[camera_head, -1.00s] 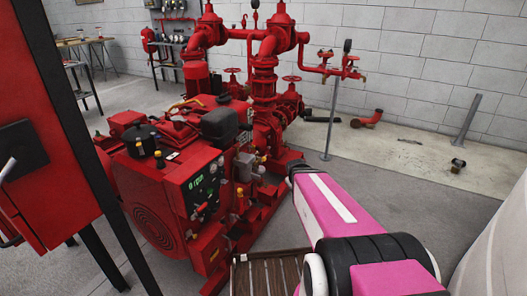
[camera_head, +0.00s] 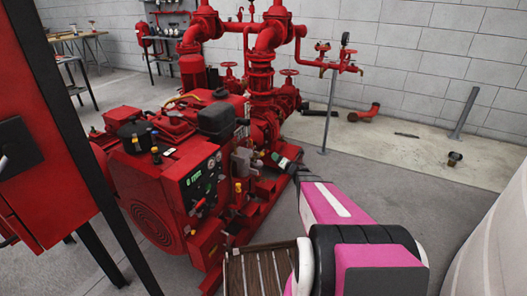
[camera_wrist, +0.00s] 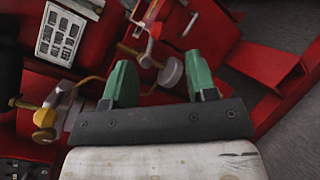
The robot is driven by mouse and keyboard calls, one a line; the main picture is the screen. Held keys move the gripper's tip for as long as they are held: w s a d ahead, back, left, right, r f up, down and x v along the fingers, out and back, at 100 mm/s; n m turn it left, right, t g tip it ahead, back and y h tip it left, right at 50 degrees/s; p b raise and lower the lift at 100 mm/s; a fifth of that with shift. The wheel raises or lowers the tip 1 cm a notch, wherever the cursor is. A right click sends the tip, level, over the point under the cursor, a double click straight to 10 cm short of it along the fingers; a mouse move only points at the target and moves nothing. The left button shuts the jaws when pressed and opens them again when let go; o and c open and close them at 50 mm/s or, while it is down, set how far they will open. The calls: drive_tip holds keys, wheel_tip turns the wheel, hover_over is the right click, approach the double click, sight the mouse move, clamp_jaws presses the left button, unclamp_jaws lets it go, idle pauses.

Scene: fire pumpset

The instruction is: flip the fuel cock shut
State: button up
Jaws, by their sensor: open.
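The red pumpset (camera_head: 185,165) fills the left and middle of the head view. My gripper (camera_head: 277,158) reaches in at its right side. In the wrist view, my gripper (camera_wrist: 159,62) has two green fingers, apart, with nothing clamped. A small fitting with a pale round knob (camera_wrist: 170,72) and a thin lever (camera_wrist: 136,50) shows between and beyond the fingertips. A brass fitting with a yellow knob (camera_wrist: 43,118) is left of the fingers. I cannot tell for sure which fitting is the fuel cock, nor whether a fingertip touches anything.
A red cabinet on dark legs (camera_head: 60,130) stands at the left. A slatted wooden pallet (camera_head: 262,270) lies on the floor in front. A thin pole (camera_head: 330,115) and red pipework stand behind my gripper. The concrete floor at the right (camera_head: 400,185) is mostly clear.

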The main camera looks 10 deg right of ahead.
drive_tip(key=x, duration=1.1)
drive_tip(key=shift+s+a, duration=0.15)
drive_tip(key=c, duration=0.8)
